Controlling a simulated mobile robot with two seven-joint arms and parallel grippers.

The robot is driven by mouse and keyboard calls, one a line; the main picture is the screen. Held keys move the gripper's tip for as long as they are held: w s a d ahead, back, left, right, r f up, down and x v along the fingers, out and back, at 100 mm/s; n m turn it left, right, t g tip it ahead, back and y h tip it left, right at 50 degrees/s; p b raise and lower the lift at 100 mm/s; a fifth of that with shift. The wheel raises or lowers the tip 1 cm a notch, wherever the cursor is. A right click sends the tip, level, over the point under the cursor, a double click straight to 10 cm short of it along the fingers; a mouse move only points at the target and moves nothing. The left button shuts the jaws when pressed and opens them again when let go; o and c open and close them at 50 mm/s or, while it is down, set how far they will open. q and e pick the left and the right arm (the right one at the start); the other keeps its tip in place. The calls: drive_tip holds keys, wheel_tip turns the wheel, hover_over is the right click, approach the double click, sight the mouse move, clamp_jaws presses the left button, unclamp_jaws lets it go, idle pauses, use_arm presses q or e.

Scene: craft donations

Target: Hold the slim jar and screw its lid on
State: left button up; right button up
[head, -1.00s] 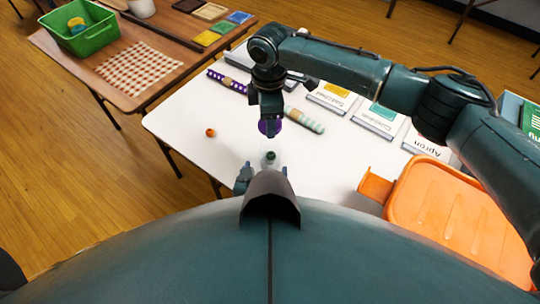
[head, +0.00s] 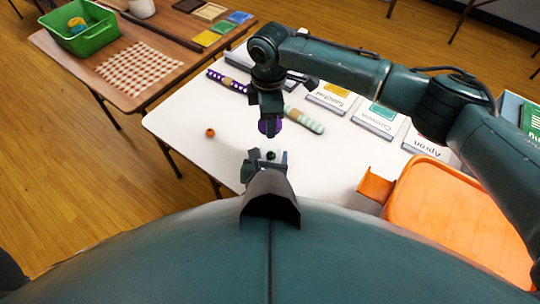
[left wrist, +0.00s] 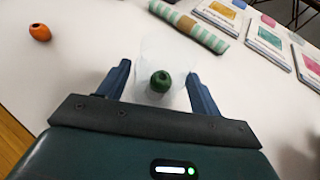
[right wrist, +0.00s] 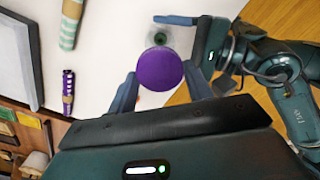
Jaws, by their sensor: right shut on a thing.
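The slim jar is clear and hard to see, with a dark green bead (head: 271,155) inside. It stands upright on the white table, and the jar (left wrist: 160,55) shows faintly in the left wrist view. My left gripper (head: 267,157) is open, its fingers on either side of the jar. A gap shows at the left finger; contact at the right one is unclear. My right gripper (right wrist: 161,85) is shut on the round purple lid (right wrist: 160,69), holding it above and beyond the jar. The lid (head: 270,127) is partly hidden by the gripper in the head view.
An orange bead (head: 210,132) lies on the white table (head: 190,120). A striped roll (head: 304,121), a purple dotted roll (head: 228,81) and labelled boxes (head: 378,119) lie behind. An orange tray (head: 455,215) is at the right.

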use_arm(q)
drive_tip(key=c, duration=1.2)
use_arm(e)
drive_tip(key=shift+f, duration=2.5)
drive_tip(key=shift+f, duration=0.85)
drive_tip(key=shift+f, duration=0.6)
